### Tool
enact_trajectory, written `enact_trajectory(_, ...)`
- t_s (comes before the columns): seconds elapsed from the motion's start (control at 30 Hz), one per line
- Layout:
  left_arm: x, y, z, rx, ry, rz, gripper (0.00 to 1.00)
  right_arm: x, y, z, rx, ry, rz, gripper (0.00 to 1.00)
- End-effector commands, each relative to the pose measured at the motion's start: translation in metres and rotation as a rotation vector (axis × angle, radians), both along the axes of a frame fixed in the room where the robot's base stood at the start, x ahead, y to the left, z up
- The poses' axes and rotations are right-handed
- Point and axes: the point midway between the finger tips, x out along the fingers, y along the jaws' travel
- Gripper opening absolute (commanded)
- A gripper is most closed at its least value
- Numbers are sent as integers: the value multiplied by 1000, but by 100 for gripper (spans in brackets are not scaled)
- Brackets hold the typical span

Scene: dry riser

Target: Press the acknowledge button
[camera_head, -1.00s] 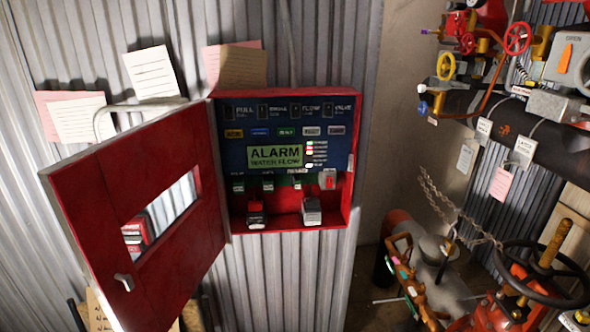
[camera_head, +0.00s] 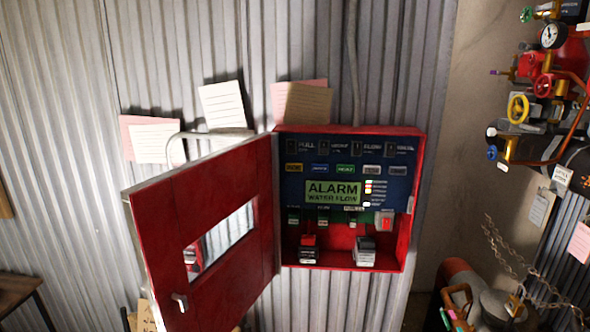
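The alarm panel is a red wall cabinet (camera_head: 419,190) with its door (camera_head: 200,232) swung open to the left. Its blue face has a lit green display (camera_head: 333,192) reading "ALARM WATER FLOW". Neither of my grippers is in view.
Papers (camera_head: 222,105) hang on the corrugated wall above the door. Two dark block-shaped parts, one with a red top (camera_head: 308,250), stand in the cabinet's bottom. Pipes, a gauge (camera_head: 552,36) and valve wheels (camera_head: 518,108) are at the right. A wooden bench (camera_head: 18,288) is at the lower left.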

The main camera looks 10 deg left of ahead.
Motion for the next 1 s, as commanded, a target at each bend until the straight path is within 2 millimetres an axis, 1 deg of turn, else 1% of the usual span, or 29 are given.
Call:
enact_trajectory(0.03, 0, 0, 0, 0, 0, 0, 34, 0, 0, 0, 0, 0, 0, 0)
enact_trajectory(0.23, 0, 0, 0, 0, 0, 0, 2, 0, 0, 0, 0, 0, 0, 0)
enact_trajectory(0.27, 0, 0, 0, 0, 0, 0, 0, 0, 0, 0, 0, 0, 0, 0)
enact_trajectory(1.0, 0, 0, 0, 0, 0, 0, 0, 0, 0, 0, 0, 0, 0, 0)
